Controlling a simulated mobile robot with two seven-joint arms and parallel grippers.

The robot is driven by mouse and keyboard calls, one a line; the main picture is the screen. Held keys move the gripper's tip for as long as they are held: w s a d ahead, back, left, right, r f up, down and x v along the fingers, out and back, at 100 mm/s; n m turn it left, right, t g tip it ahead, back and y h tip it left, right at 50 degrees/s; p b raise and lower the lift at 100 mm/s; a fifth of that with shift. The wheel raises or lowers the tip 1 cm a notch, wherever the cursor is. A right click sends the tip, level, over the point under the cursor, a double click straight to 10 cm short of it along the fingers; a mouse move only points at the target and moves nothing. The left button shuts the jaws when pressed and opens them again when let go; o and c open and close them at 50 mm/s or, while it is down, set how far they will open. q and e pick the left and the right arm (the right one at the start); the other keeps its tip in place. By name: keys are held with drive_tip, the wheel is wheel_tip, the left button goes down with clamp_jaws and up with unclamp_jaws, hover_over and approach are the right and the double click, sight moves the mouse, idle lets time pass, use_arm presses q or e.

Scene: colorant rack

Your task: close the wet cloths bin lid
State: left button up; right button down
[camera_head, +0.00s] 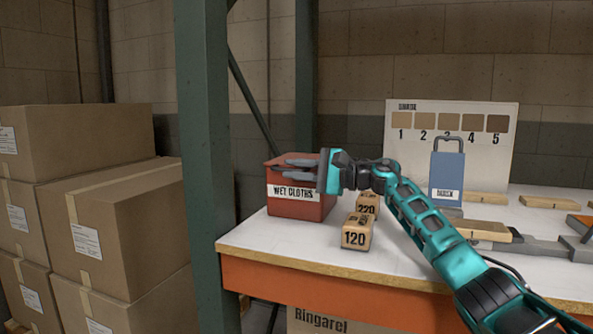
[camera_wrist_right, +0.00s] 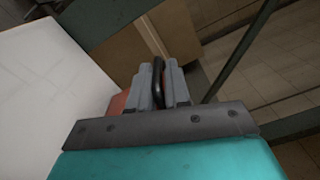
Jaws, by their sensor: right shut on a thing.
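The red wet cloths bin (camera_head: 302,209) stands at the left end of the white worktop, with a white "WET CLOTHS" label on its front. My right gripper (camera_head: 298,166) reaches in from the right over the bin's top and hides much of it. In the right wrist view, the right gripper (camera_wrist_right: 161,88) is shut on a black loop handle (camera_wrist_right: 157,70), with a bit of red bin (camera_wrist_right: 117,104) beside the fingers. The lid is mostly hidden; I cannot tell whether it is fully down. My left gripper is not in view.
Wooden blocks marked 120 (camera_head: 356,233) and 220 (camera_head: 368,204) stand close to the bin's right, under my right arm. A blue tag-shaped holder (camera_head: 447,172) and a numbered colour board (camera_head: 490,124) stand behind. A green post (camera_head: 203,150) rises left of the bin. Cardboard boxes (camera_head: 130,225) are stacked left.

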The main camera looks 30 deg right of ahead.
drive_tip(key=shift+f, duration=0.55)
drive_tip(key=c, duration=1.2)
unclamp_jaws()
drive_tip(key=shift+d+r, duration=0.1)
drive_tip(key=shift+r, duration=0.05)
drive_tip(key=v, duration=1.2)
drive_tip(key=shift+s+b, duration=0.1)
drive_tip(key=shift+b, duration=0.25)
drive_tip(key=shift+s+d+r, duration=0.1)
drive_tip(key=shift+s+d, duration=0.1)
drive_tip(key=shift+s, duration=0.1)
